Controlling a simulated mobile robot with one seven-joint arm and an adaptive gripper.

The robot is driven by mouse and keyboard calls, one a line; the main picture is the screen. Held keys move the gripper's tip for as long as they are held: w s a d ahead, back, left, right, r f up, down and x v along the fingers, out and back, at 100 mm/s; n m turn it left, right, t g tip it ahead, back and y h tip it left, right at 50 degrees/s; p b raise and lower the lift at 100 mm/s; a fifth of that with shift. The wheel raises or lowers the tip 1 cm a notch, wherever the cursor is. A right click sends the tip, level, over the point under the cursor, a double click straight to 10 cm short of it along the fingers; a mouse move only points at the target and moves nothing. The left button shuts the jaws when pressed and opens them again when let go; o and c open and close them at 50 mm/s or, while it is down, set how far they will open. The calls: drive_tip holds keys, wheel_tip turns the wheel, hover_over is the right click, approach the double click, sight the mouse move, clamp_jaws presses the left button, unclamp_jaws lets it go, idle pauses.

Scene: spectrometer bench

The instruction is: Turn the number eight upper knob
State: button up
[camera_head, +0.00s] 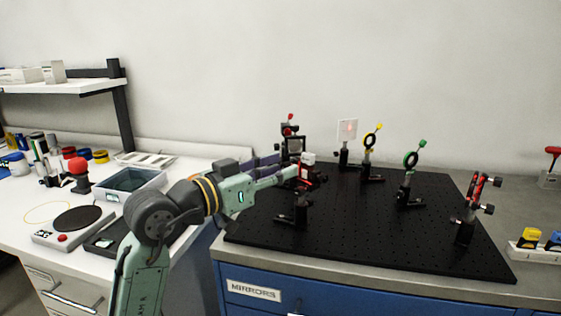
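My gripper (308,174) reaches from the left to a dark post mount (299,211) at the left front of the black breadboard (360,240). The fingertips overlap the top of this mount, where small red parts show. I cannot tell whether they touch a knob or are open or shut. The gripper hides most of the mount's upper part. A second mount with a red-tipped knob (290,116) stands behind it. A red mount (474,194) at the right has a black upper knob (497,182) and a black lower knob (489,209). No number eight is legible.
A white card with a red spot (348,130), a yellow ring mount (369,140) and a green ring mount (410,159) stand on the breadboard. Its middle front is clear. A cluttered white bench (185,178) is at the left. A small holder (535,253) sits at the right.

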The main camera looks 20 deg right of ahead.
drive_tip(key=shift+w+d, duration=0.25)
drive_tip(key=shift+d, duration=0.25)
clamp_jaws()
